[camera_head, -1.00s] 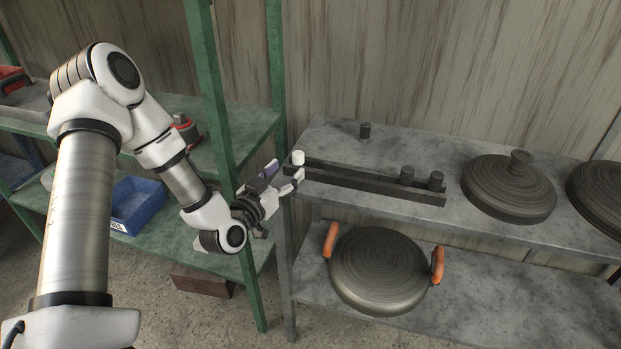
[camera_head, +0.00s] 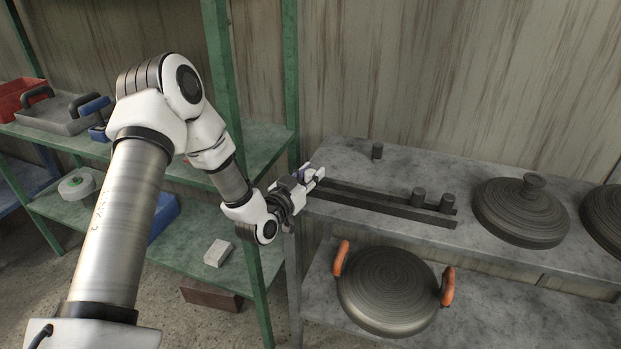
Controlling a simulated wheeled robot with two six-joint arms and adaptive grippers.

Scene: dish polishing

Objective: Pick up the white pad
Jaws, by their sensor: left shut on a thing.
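My left gripper (camera_head: 315,175) is at the left end of the dark rack (camera_head: 385,203) on the grey upper shelf. Its light fingers are shut on the small white pad at that end. The pad is hard to tell apart from the fingers, which hide most or all of it. I cannot tell whether it still touches the rack. My right gripper is not in view.
A ridged lid (camera_head: 521,211) is to the right. Below is a pot (camera_head: 388,292) with orange handles. A green post (camera_head: 222,90) stands close to my arm. A pale block (camera_head: 218,252) lies on the green shelf.

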